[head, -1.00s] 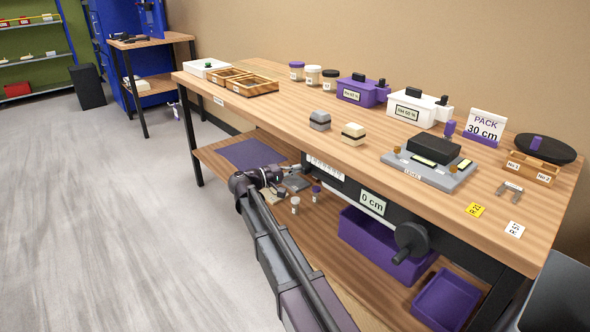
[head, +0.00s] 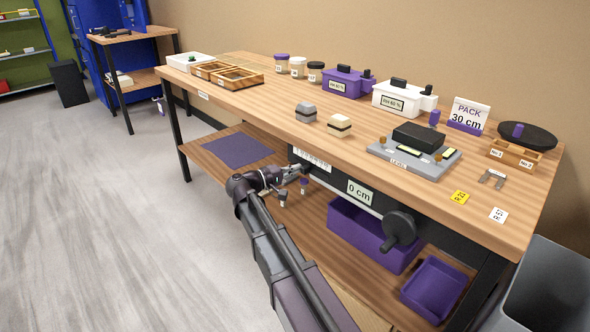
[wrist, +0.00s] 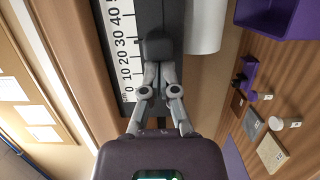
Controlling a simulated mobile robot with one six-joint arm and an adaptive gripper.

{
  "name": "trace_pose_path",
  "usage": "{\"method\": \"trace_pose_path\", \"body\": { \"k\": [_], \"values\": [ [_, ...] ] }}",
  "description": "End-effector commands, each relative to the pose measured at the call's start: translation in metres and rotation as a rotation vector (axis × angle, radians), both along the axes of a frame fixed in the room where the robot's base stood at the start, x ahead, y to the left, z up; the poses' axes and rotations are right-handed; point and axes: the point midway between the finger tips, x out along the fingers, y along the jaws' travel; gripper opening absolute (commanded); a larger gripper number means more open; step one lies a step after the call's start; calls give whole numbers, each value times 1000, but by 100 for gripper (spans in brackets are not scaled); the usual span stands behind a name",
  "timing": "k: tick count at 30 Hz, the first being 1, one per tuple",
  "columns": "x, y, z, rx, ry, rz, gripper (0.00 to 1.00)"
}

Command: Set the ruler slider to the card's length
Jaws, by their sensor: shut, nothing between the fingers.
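The card (head: 468,116) stands on the bench top at the back right and reads "PACK 30 cm". A dark block, apparently the slider (wrist: 155,47), stands beside the scale in the wrist view. My gripper (head: 302,172) is shut and empty just in front of the ruler. In the wrist view its fingertips (wrist: 158,66) overlap the block's near end; I cannot tell whether they touch.
A dark hand crank (head: 398,230) juts from the bench front, right of the display. The bench edge runs above my gripper. The floor at left is clear.

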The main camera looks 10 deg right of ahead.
Motion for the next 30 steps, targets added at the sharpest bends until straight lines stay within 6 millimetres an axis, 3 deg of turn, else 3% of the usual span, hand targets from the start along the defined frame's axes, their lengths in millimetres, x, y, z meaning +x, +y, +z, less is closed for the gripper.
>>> {"method": "trace_pose_path", "body": {
  "k": [14,30],
  "values": [
    [29,21,0,0,0,-2,0],
    [1,99,0,0,0,0,0]
  ]
}}
